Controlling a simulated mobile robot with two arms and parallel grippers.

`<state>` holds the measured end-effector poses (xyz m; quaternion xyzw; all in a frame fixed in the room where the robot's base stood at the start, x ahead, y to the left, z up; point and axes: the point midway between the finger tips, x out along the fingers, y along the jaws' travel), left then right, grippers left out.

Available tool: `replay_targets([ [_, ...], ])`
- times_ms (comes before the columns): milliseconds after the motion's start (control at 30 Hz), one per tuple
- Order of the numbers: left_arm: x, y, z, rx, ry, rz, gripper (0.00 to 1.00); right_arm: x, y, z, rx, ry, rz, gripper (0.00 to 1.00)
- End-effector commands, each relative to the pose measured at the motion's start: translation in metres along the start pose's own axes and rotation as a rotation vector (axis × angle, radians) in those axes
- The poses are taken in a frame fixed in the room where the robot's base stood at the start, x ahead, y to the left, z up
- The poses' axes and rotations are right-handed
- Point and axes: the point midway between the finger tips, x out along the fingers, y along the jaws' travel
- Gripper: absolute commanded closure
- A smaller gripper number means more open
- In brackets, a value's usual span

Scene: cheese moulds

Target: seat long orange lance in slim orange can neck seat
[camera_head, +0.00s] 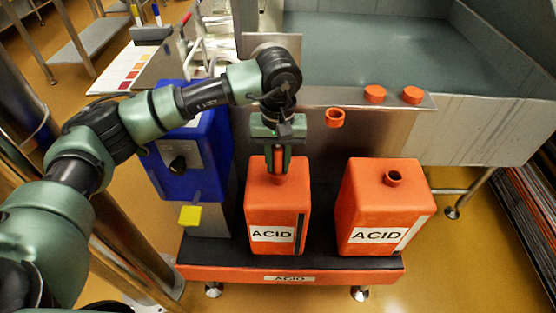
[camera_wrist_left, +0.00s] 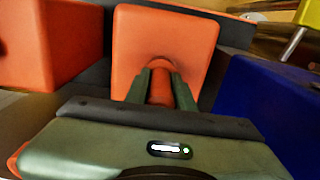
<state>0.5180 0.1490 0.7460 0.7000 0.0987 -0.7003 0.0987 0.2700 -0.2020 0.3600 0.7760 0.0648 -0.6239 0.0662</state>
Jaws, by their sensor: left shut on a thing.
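The slim orange can (camera_head: 262,211), labelled ACID, stands upright on the left part of the low tray. It also shows in the left wrist view (camera_wrist_left: 135,45). My left gripper (camera_head: 278,168) points down directly over its top, shut on an orange cylindrical piece, which I take to be the long orange lance (camera_head: 278,158). In the left wrist view the piece (camera_wrist_left: 160,92) sits between the fingers. The can's neck seat is hidden by the fingers and the piece, so I cannot tell how deep the lance sits. My right gripper is out of view.
A wider orange ACID can (camera_head: 378,213) with an open neck stands to the right on the same orange tray (camera_head: 235,273). A blue box (camera_head: 205,150) stands close on the left. Orange caps (camera_head: 375,93) and an orange ring (camera_head: 335,117) are at the steel sink's (camera_head: 480,120) front.

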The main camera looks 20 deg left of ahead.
Motion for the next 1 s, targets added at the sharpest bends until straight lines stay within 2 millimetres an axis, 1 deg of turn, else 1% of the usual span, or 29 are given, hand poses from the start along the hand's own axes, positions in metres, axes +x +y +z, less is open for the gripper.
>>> replay_targets([
  [333,0.003,0.000,0.000,0.000,0.000,0.000,1.00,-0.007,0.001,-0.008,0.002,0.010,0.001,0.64],
  [367,0.003,0.000,0.000,0.000,0.000,0.000,0.73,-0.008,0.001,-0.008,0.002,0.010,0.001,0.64],
  [400,0.003,0.000,0.000,0.000,0.000,0.000,0.62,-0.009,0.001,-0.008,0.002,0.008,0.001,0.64],
  [433,0.003,0.000,0.000,0.000,0.000,0.000,0.54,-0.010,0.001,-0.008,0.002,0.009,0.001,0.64],
  [467,0.003,0.000,0.000,0.000,0.000,0.000,0.51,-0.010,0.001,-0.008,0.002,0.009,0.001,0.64],
  [800,0.001,0.000,0.000,0.000,0.001,0.000,0.51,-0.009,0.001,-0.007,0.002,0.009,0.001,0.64],
  [867,-0.005,0.000,-0.001,0.000,0.002,0.001,0.51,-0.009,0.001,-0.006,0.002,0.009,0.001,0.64],
  [1000,-0.027,0.001,-0.001,0.000,0.004,0.002,0.51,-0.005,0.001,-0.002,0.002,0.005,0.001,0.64],
])
